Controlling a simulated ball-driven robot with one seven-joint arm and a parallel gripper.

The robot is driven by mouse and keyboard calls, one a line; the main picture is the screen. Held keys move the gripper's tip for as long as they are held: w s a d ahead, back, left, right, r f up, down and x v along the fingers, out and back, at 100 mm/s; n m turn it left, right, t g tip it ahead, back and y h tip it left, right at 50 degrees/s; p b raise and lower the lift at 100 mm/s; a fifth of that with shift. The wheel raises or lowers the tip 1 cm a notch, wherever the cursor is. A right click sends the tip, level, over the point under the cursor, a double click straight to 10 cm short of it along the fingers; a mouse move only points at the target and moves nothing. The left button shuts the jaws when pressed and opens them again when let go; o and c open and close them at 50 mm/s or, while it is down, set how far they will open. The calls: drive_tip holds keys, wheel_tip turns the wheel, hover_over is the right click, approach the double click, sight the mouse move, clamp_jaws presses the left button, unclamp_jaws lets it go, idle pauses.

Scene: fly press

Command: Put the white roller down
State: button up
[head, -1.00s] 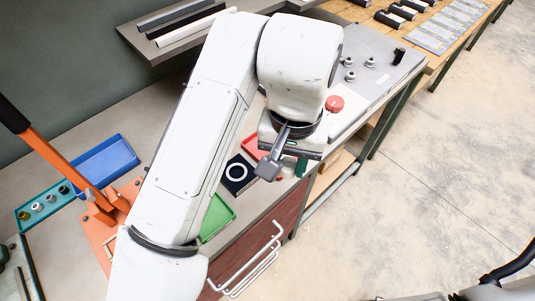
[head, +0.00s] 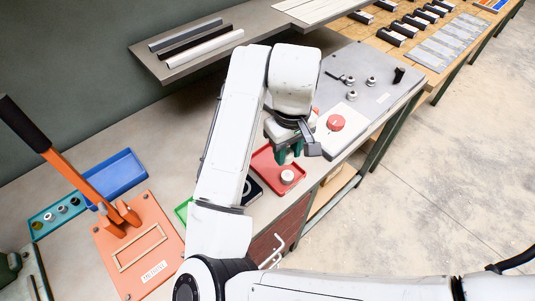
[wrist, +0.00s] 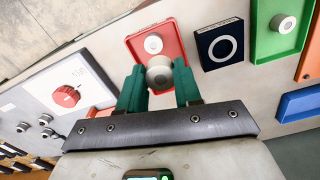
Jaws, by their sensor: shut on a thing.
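The white roller (wrist: 159,77), a short pale cylinder with a grey centre, sits between the two green fingers of my gripper (wrist: 160,88) in the wrist view. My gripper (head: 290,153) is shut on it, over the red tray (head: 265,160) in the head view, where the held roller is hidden. A similar roller (head: 287,177) stands in the red tray; it also shows in the wrist view (wrist: 153,44), just beyond the held one. The wrist view does not clearly show how high the held roller is above the tray (wrist: 176,50).
A dark pad with a white ring (wrist: 221,44) lies beside the red tray. A green tray (wrist: 262,46) holds another roller (wrist: 284,23). A blue tray (head: 132,165) and an orange-handled press (head: 75,182) stand left.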

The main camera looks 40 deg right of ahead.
drive_tip(key=b, duration=0.2)
hover_over(265, 160)
drive_tip(key=f, duration=0.4)
drive_tip(key=s+f, duration=0.1)
drive_tip(key=f, duration=0.1)
drive_tip(key=shift+f, duration=0.35)
drive_tip(key=shift+w+f, duration=0.4)
drive_tip(key=shift+f, duration=0.05)
drive_tip(key=shift+w+f+p, duration=0.1)
drive_tip(key=shift+f+p, duration=0.3)
drive_tip(key=shift+f, duration=1.3)
drive_tip(key=shift+f, duration=0.15)
drive_tip(key=o, duration=1.1)
wheel_tip(265, 160, up, 12)
drive_tip(key=shift+r, duration=0.2)
